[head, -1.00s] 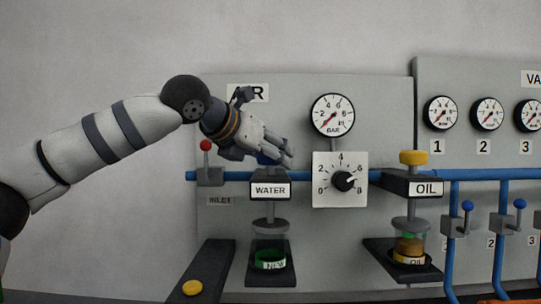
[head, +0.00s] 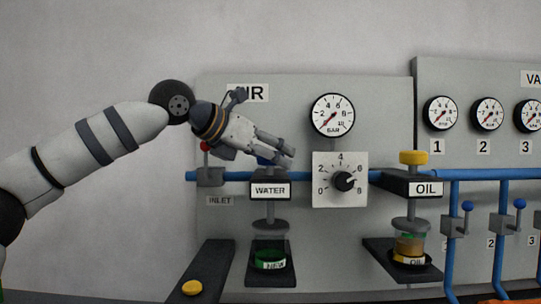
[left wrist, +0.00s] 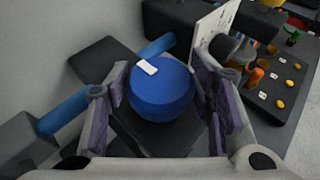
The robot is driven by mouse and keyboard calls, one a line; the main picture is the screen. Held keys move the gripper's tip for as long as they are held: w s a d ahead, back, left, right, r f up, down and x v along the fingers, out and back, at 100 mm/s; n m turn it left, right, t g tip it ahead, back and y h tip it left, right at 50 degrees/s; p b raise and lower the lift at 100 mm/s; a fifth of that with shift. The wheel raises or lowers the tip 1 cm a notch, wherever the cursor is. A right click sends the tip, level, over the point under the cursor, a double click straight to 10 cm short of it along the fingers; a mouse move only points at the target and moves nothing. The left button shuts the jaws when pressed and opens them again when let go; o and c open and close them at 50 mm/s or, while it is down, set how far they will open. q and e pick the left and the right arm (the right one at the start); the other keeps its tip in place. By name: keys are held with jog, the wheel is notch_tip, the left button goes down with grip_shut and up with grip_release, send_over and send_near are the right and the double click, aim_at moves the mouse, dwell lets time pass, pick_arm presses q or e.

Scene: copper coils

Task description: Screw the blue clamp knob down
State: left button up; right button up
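The blue clamp knob (left wrist: 160,92) is round with a small white mark near its far edge. It fills the middle of the left wrist view and sits above the black WATER clamp block (head: 270,191). In the head view only a bit of the knob (head: 264,161) shows behind the fingers. My left gripper (head: 287,158) reaches down to it at a slant from the upper left. Its two purple-padded fingers (left wrist: 160,88) stand on either side of the knob, very close to it. Whether both pads press on it is unclear. My right gripper is out of view.
Under the WATER block a grey plate (head: 270,224) hangs above a glass jar with a green band (head: 270,259). A red-knobbed inlet valve (head: 207,173) stands left of the block. A pressure dial (head: 342,181) is close on the right, and the yellow-knobbed OIL clamp (head: 413,158) is beyond it.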

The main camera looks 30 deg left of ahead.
pick_arm(q)
jog(key=shift+o, duration=1.2)
jog(key=v, duration=1.2)
jog(key=shift+f, duration=0.1)
